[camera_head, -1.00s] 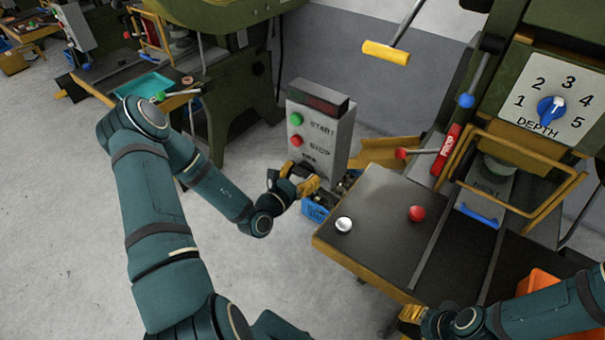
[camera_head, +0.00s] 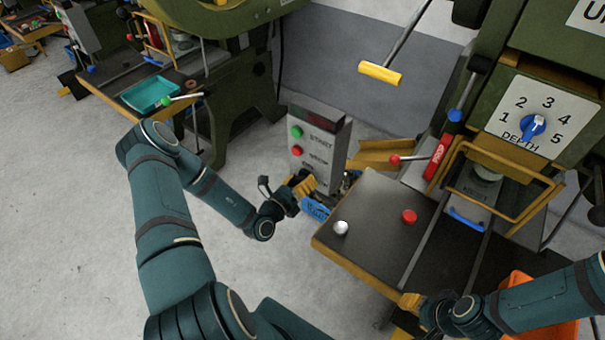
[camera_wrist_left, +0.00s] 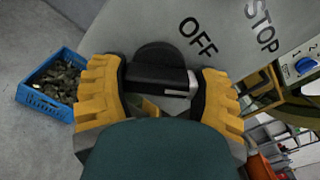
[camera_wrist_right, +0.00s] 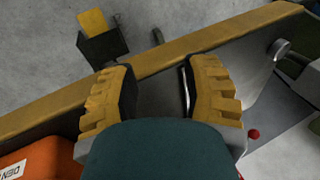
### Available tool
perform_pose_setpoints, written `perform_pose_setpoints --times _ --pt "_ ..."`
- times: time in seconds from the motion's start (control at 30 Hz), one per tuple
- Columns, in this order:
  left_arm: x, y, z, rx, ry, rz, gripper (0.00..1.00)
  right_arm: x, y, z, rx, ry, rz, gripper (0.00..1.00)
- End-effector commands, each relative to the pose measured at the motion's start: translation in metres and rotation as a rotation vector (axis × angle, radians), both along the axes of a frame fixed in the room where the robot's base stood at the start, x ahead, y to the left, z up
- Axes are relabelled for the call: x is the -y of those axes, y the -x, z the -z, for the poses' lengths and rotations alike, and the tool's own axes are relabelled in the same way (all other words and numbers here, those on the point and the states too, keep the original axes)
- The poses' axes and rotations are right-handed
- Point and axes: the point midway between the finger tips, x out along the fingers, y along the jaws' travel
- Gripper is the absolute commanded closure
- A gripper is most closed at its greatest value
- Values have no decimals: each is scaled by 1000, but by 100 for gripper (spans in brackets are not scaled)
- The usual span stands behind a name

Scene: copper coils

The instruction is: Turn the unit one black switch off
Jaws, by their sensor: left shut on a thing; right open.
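A grey control box (camera_head: 318,140) with a green START button (camera_head: 297,132) and a red STOP button (camera_head: 297,151) stands left of the press table. The gripper hides the switch in the head view. My right gripper (camera_head: 410,302) is open and empty by the table's front edge; it also shows in the right wrist view (camera_wrist_right: 160,95).
A blue crate (camera_wrist_left: 45,105) of metal pieces lies near the box. Floor at left is clear.

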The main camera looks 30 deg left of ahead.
Motion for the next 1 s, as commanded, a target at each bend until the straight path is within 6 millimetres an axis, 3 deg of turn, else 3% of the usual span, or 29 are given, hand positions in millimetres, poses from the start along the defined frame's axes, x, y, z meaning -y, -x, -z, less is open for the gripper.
perform_pose_setpoints --times 0.4,1.0 --pt "0 2 0 -37 397 -1 70 2 -11 -33 24 5 19 53" --pt "0 2 1 -72 851 -1 70 3 -14 -53 33 5 24 53"
